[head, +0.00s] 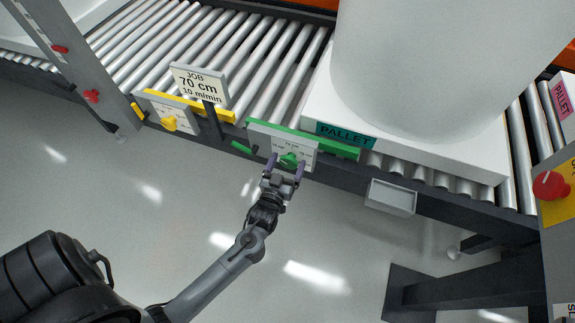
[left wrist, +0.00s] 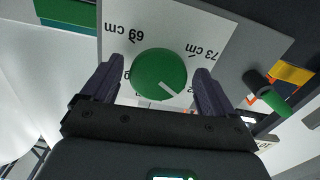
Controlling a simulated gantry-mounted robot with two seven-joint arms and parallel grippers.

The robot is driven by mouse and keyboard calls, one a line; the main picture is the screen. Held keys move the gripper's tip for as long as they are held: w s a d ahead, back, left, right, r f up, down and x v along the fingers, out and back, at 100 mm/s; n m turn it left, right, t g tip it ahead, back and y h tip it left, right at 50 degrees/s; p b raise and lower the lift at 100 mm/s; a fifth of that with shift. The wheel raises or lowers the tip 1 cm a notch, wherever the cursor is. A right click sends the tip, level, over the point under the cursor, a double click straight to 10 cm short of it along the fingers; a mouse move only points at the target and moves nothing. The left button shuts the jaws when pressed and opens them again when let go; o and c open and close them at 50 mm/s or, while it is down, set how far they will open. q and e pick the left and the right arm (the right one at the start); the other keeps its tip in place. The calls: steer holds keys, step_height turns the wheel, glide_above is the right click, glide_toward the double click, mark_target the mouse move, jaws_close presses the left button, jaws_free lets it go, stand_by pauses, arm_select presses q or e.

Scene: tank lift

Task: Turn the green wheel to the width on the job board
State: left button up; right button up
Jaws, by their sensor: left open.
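The job board (head: 200,85) reads "JOB 70 cm 10 m/min" on a post at the conveyor's edge. The green wheel (head: 288,160) sits on a white dial plate (head: 265,143) on the conveyor's side. In the left wrist view the wheel (left wrist: 159,75) has a white pointer mark toward the lower right. Upside-down labels "69 cm" and "73 cm" show on the plate; other labels are partly hidden. My left gripper (head: 285,167) is open, its two fingers (left wrist: 152,88) either side of the wheel; contact cannot be told. My right gripper is not in view.
A yellow wheel (head: 169,123) on its own dial plate is to the left. A white pallet (head: 440,154) carrying a large white tank (head: 430,70) rests on the rollers (head: 270,60) behind. A red button (head: 551,185) is at the right. The floor in front is mostly clear.

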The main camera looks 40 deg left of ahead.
arm_select(q)
steer(key=shift+w+d, duration=0.1)
steer(key=shift+w, duration=0.15)
